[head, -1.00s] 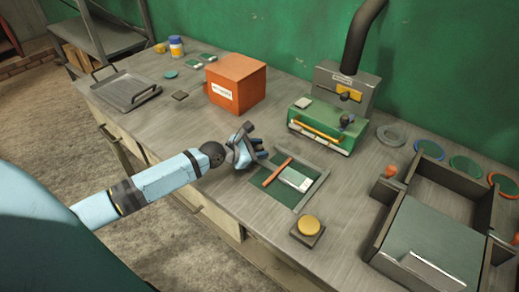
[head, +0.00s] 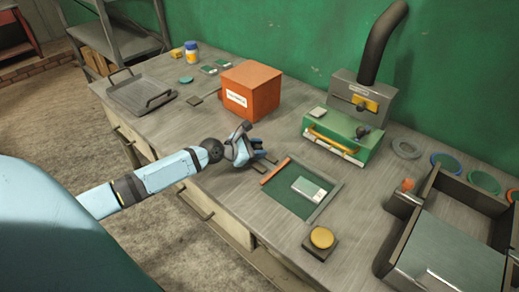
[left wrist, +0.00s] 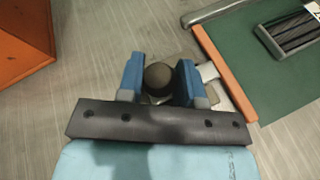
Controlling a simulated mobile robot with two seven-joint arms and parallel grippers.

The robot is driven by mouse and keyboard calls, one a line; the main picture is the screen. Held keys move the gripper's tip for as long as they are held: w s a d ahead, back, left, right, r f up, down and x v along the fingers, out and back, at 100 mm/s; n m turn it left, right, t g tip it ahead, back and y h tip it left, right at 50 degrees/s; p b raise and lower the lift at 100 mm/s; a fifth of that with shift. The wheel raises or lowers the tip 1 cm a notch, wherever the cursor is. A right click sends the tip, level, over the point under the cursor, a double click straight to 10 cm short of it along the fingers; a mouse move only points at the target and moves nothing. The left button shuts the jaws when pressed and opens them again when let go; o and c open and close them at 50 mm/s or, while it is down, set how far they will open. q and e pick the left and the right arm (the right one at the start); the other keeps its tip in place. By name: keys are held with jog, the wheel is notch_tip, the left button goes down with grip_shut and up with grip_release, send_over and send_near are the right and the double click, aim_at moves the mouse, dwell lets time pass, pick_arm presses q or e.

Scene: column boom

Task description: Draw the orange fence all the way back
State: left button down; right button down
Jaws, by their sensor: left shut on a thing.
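The orange fence (head: 276,171) lies along the left edge of a green bed (head: 290,197) in a grey frame on the bench. It also shows in the left wrist view (left wrist: 224,72), joined to a pale metal bracket that runs toward my gripper. My left gripper (head: 257,158) is just left of the fence. In the left wrist view its blue fingers (left wrist: 160,80) are shut on a dark round knob (left wrist: 160,77) beside the bracket. A pale grey block with a label (head: 308,190) lies on the bed, apart from the fence. My right gripper is out of view.
An orange box (head: 250,92) stands behind my left gripper. A green and grey machine (head: 343,135) stands behind the bed. A yellow button (head: 321,238) is in front of the bed. A large dark tray (head: 450,250) is at the right. A metal tray (head: 142,92) lies far left.

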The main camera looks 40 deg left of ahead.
pick_arm(q)
jog(key=c, duration=1.2)
grip_release()
jog(key=shift+w+a+r, duration=0.1)
jog(key=shift+a+r, duration=0.05)
jog(key=shift+a, duration=0.1)
jog(key=o, duration=0.4)
jog(key=shift+a, duration=0.1)
jog(key=shift+s, duration=0.45)
jog(key=v, duration=1.3)
jog(key=shift+a, duration=0.1)
